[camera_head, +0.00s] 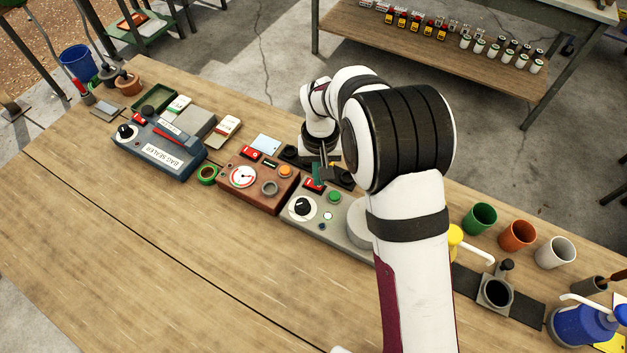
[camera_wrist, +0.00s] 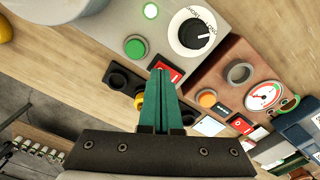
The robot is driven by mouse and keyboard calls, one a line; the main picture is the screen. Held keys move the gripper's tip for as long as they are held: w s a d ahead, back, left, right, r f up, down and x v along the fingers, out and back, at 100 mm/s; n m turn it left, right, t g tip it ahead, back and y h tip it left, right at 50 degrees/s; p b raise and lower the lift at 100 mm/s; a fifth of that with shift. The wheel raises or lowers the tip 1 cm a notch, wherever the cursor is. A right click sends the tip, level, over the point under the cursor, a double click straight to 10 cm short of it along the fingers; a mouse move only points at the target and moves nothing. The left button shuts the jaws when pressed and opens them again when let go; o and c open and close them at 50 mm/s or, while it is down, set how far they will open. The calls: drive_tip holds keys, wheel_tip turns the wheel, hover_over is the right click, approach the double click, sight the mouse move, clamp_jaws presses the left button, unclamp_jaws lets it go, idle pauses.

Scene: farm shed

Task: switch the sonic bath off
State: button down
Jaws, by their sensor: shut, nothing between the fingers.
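A grey control unit (camera_head: 318,229) stands on the bench in the middle of the head view. No name is readable on it, so I cannot confirm it is the sonic bath. Its panel carries a black knob on a white dial (camera_wrist: 193,34), a green button (camera_wrist: 135,46), a small lit green lamp (camera_wrist: 151,11) and a red rocker switch (camera_wrist: 176,75). My gripper (camera_wrist: 160,73) is shut and empty, with green fingers. Its tips are over the switch's edge and hide part of it. Whether they touch it, and which way the rocker is tipped, I cannot tell.
A brown box (camera_head: 259,190) with a gauge, orange button and red switch (camera_head: 252,154) stands left of the grey unit. A blue bag sealer (camera_head: 160,150) is further left. Coloured cups (camera_head: 517,236) stand to the right. The bench front (camera_head: 190,270) is clear.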

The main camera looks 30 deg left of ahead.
drive_tip(key=shift+f, duration=0.6)
drive_tip(key=shift+r, duration=3.55)
drive_tip(key=s+d+r+m, duration=0.25)
drive_tip(key=d+r, duration=0.45)
drive_tip(key=d, duration=0.4)
drive_tip(key=s+d+r+m+y, duration=0.1)
drive_tip(key=s+d+r+m, duration=0.2)
drive_tip(key=s+d+m, duration=0.6)
drive_tip(key=s+d, duration=0.6)
drive_tip(key=s, duration=0.4)
drive_tip(key=shift+y, duration=0.4)
drive_tip(key=shift+s+d, duration=0.1)
